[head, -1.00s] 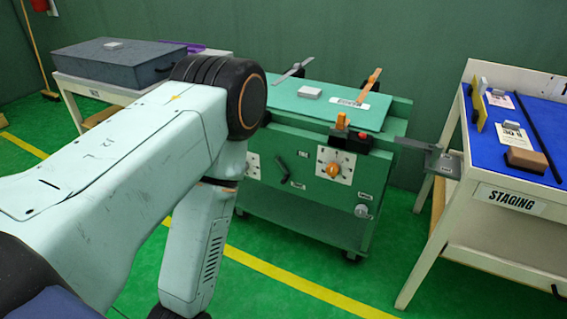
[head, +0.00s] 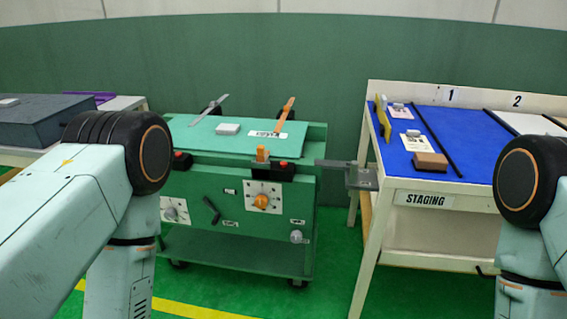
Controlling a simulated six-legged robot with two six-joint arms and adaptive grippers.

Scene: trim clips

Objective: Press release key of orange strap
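An orange strap (head: 285,115) stands tilted up at the back right of the green bench (head: 240,195). An orange clip piece (head: 262,153) sits at the bench's front edge, on a black block (head: 272,171) with a red key (head: 284,164) at its right. A grey strap (head: 209,109) rises at the back left, with another red key (head: 179,155) at the front left, partly behind my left arm. Both of my arms show at the sides, but their grippers are outside the picture.
The bench front carries an orange knob (head: 261,201) and a black lever (head: 211,209). A grey bracket (head: 358,175) juts out at its right. The white staging table (head: 423,187) stands to the right, and a dark case (head: 40,120) at the left. Green floor lies in front.

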